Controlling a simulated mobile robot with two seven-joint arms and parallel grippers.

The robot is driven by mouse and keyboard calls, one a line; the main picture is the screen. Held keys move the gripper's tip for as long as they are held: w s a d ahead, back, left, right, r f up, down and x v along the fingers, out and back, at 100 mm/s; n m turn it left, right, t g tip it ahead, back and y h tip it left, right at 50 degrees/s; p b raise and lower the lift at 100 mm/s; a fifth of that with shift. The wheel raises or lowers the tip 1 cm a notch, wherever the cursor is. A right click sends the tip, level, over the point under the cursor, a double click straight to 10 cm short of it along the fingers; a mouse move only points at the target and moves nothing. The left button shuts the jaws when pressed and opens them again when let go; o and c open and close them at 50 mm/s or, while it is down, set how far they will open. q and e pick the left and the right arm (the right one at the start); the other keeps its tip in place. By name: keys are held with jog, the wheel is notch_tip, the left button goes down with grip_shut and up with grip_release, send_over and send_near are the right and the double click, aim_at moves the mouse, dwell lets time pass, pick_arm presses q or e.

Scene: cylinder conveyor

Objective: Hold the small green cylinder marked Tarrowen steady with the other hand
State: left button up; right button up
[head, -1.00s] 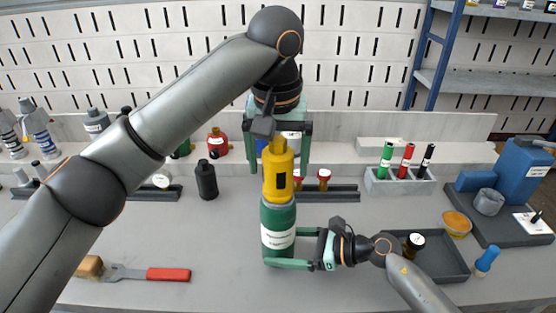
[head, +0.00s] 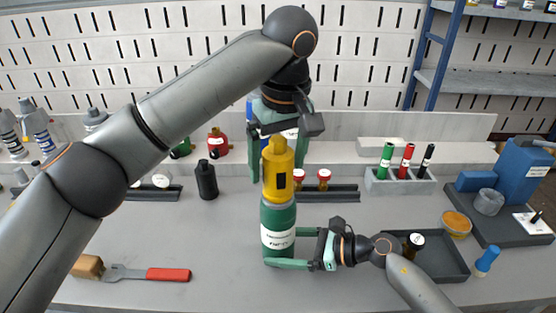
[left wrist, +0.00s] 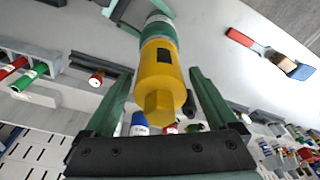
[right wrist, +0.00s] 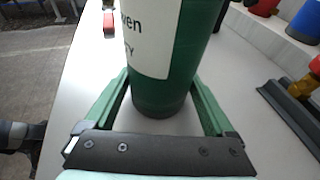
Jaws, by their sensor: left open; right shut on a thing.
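The green cylinder (head: 278,244) with a white label stands upright on the bench, with a yellow valve guard (head: 278,178) on its top. My right gripper (head: 280,262) is shut around the cylinder's lower body; in the right wrist view the green body (right wrist: 205,50) sits between its fingers, the label partly legible as "...wen". My left gripper (head: 280,160) is open above and around the yellow part's top; in the left wrist view the yellow part (left wrist: 158,80) lies between its spread fingers, with a gap to each. The far side of the cylinder is hidden.
A red-handled wrench (head: 168,274) lies at the front left. A black cylinder (head: 206,180) stands behind it. A grey tray (head: 450,268) lies right of my right gripper. A grey holder (head: 400,187) with small cylinders stands at the back right. Bare bench lies left of the cylinder.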

pick_arm(q)
jog(key=n, duration=0.5)
jog(key=shift+y, duration=0.3)
jog(key=shift+n+g, duration=0.4)
jog(key=shift+n, duration=0.1)
jog(key=n, duration=0.2)
jog(key=shift+n, duration=0.4)
jog(key=n, duration=0.3)
jog(key=shift+g, duration=0.4)
jog(key=shift+n, duration=1.1)
jog(key=n, duration=0.4)
jog(key=shift+g, duration=0.4)
